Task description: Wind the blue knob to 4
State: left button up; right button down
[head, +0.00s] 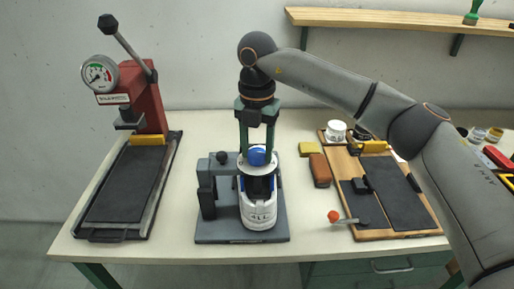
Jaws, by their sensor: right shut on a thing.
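The blue knob (257,155) sits near the top of a small machine with a dark grey base (240,236) at the middle of the table. A pale round plate lies just under the knob, and a white shoe-like part (259,214) stands below it. My right gripper (257,150) points straight down from above, its green fingers on both sides of the knob, shut on it. The scale marks around the knob are too small to read. My left gripper is not in view.
A red press with a gauge (99,73) and a black bed (125,184) stands at left. A yellow block (308,149), a brown block (320,170) and a wooden board (372,234) lie at right. An orange-ended lever (334,216) is near the board. A shelf (400,20) hangs behind.

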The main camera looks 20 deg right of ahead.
aim_at(257, 153)
jog(key=shift+c, duration=1.3)
grip_release()
notch_tip(257, 153, up, 13)
jog(key=shift+f, duration=0.2)
jog(key=shift+s+f, duration=0.1)
